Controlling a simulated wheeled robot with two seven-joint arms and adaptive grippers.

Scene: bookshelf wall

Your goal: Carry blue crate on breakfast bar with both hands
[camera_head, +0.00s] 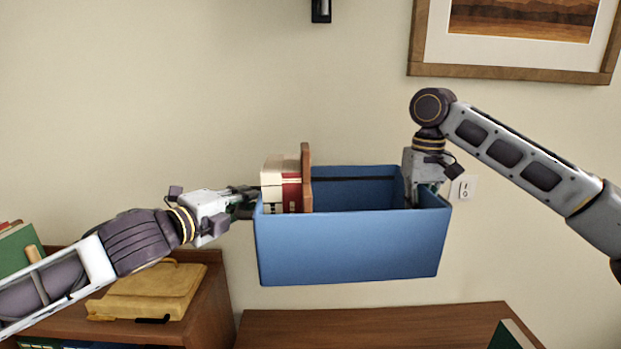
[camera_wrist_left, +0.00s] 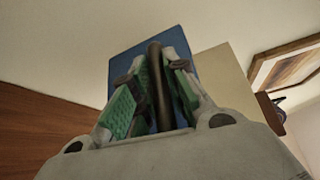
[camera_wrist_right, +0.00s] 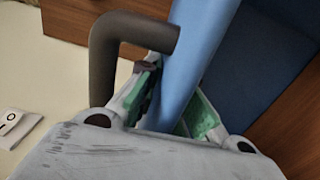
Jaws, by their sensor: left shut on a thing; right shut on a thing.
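The blue crate (camera_head: 350,247) hangs in the air in the head view, roughly level, above a brown wooden surface. Several books (camera_head: 282,185) stand inside its left end, beside a brown upright board. My left gripper (camera_head: 250,200) is shut at the crate's left end; in the left wrist view its fingers (camera_wrist_left: 160,90) close around a dark bar in front of the blue wall (camera_wrist_left: 128,62). My right gripper (camera_head: 412,195) comes down at the right end; in the right wrist view its fingers (camera_wrist_right: 175,105) are shut on the blue wall (camera_wrist_right: 195,50), next to a dark handle (camera_wrist_right: 115,35).
A wooden surface (camera_head: 380,325) lies below the crate, with a dark green book (camera_head: 512,336) at its right. A wooden cabinet at the left carries a yellow folder (camera_head: 155,290) and books (camera_head: 18,248). The wall behind has a framed picture (camera_head: 515,72) and a switch (camera_head: 467,188).

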